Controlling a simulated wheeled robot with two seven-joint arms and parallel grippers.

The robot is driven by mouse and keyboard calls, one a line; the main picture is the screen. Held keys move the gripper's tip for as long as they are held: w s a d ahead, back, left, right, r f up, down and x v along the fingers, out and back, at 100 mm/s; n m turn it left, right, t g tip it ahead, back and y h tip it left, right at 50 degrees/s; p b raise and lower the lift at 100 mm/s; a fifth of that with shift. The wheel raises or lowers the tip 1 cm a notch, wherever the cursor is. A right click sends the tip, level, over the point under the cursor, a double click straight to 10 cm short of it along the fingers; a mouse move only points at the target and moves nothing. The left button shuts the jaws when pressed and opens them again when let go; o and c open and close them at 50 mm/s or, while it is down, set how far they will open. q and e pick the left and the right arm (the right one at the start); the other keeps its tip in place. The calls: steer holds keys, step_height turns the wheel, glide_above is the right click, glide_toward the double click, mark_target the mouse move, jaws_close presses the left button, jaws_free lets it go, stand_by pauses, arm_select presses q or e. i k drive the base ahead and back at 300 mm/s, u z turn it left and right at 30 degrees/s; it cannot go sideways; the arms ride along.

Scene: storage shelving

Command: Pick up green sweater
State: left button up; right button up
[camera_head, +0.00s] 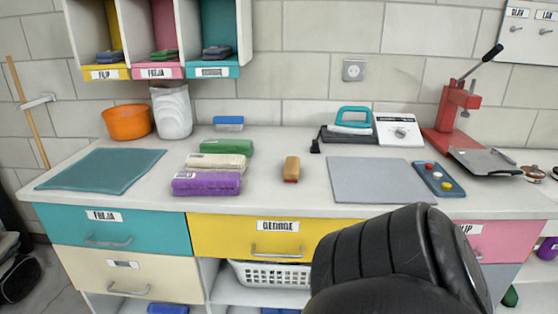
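A rolled or folded green cloth (227,147), which looks like the green sweater, lies on the white counter left of the middle. It is at the back of a row, behind a cream folded cloth (216,162) and a purple folded cloth (206,184). They lie close together. Neither of my grippers shows. A black, ribbed arm part of mine fills the bottom right and hides part of the drawers.
A blue item (228,123) lies behind the green cloth. A teal mat (102,169), orange bowl (127,122) and white bin (172,110) are to the left. A brown brush (291,169) and grey board (379,181) are to the right. Cubbies (213,71) hang above the counter.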

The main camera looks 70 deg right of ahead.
mark_target(208, 145)
steer(key=z, duration=1.75)
